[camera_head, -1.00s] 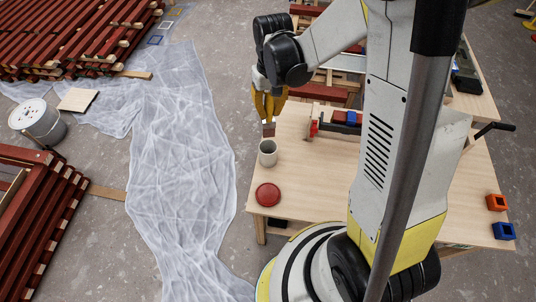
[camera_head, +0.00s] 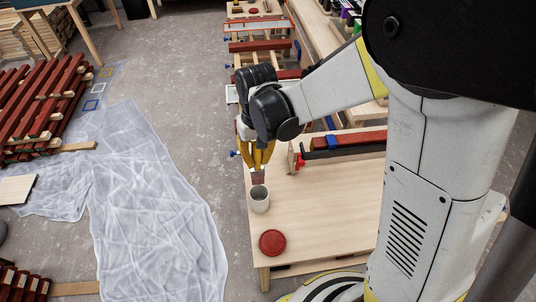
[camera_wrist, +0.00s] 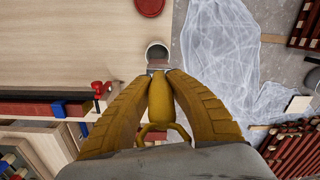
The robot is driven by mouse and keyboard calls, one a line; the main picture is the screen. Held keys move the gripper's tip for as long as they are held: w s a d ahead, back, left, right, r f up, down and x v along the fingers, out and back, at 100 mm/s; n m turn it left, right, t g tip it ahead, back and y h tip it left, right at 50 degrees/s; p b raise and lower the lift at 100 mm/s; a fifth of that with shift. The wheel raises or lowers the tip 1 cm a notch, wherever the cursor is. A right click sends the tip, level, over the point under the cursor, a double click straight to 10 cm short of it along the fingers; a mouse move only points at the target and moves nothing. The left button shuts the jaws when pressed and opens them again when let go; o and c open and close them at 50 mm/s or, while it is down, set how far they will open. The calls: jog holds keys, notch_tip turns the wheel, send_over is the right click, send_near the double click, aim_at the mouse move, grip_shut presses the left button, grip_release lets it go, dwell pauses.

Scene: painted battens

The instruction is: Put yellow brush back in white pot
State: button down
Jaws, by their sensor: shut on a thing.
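My gripper (camera_head: 257,158) is shut on the yellow brush (camera_wrist: 158,98), whose yellow handle shows between the two yellow fingers in the wrist view. The brush points down, and its brownish end (camera_head: 258,178) shows below the fingers in the head view. The white pot (camera_head: 259,202) stands upright on the wooden table, right under the brush end. In the wrist view the pot (camera_wrist: 157,46) shows its dark inside, and the brush end overlaps its near rim. I cannot tell whether the tip is just above the rim or slightly inside.
A red round lid or dish (camera_head: 272,243) lies on the table (camera_head: 330,205) in front of the pot. A clamp with a red batten (camera_head: 345,140) is right of my gripper. Plastic sheeting (camera_head: 155,215) covers the floor at left. The table right of the pot is clear.

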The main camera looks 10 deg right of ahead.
aim_at(259, 183)
jog(key=shift+f, duration=0.1)
jog(key=shift+d+f+b, duration=0.1)
jog(key=shift+f+b, duration=0.3)
jog(key=shift+f, duration=0.1)
notch_tip(259, 183, down, 13)
jog(key=b, duration=1)
jog(key=shift+r+b, duration=0.1)
jog(key=shift+b, duration=0.25)
jog(key=shift+f+b, duration=0.85)
jog(key=shift+f, duration=0.15)
jog(key=c, duration=1.3)
grip_release()
